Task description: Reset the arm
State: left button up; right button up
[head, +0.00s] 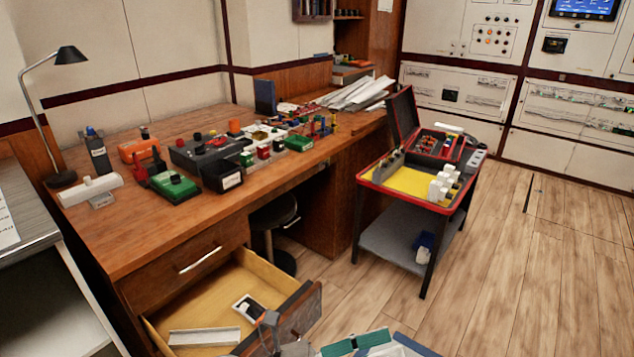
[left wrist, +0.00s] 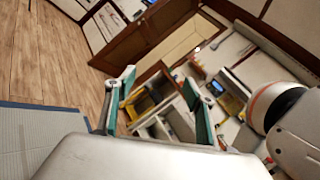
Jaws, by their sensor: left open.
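My left gripper (head: 352,344) shows at the bottom edge of the head view, in front of the open drawer, with only part of its teal fingers in frame. In the left wrist view the two teal fingers of the left gripper (left wrist: 162,86) stand apart with nothing between them. The rest of the left arm is mostly cut off in the head view. My right gripper is in neither view.
The wooden desk (head: 118,238) carries several boxes and breakers. Its open drawer (head: 216,297) juts out low at the front. A red-edged cart (head: 409,184) stands to the right. Floor (head: 470,290) is free at the right.

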pick_arm(q)
jog(key=a+f+n+t+y+b, duration=0.2)
jog(key=a+f+n+t+y, duration=0.6)
jog(key=n, duration=0.7)
jog(key=a+f+n+t+y+b, duration=0.1)
jog(key=a+f+n+t+y, duration=0.4)
jog(key=a+n, duration=0.8)
jog(key=s+a+f+n+g+y+b, duration=0.1)
jog(key=s+a+f+n+g+y, duration=0.45)
jog(key=s+f+n, duration=0.65)
jog(key=shift+m+g+h, duration=0.3)
jog(key=shift+g+h, duration=0.05)
jog(key=shift+h, duration=0.2)
jog(key=a+r+p, duration=0.1)
jog(key=p, duration=0.4)
jog(key=a+r+p, duration=0.1)
jog(key=p, duration=0.4)
jog(key=a+r+p, duration=0.1)
jog(key=r+p, duration=0.1)
jog(key=p, duration=0.3)
jog(key=shift+s+a, duration=0.2)
jog(key=shift+s, duration=0.1)
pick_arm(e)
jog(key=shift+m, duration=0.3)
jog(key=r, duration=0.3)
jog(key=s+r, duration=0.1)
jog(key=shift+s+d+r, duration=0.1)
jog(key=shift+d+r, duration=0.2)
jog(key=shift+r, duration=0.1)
